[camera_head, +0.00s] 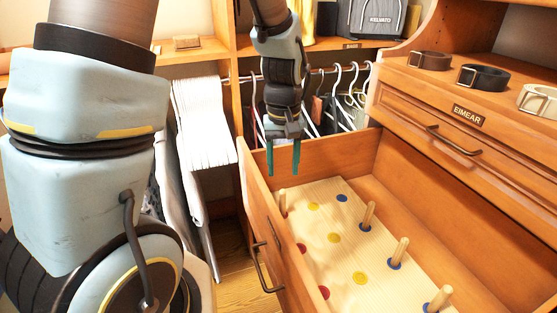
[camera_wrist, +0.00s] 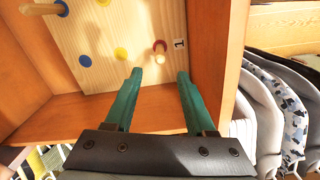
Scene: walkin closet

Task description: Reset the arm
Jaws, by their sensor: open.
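Hanging clothes (camera_head: 203,120) and hangers (camera_head: 345,95) are close behind and left of the gripper. A closed drawer labelled EIMEAR (camera_head: 468,116) is at right, with rolled belts (camera_head: 484,78) on the shelf above. A grey bag (camera_head: 372,18) sits on the upper shelf.

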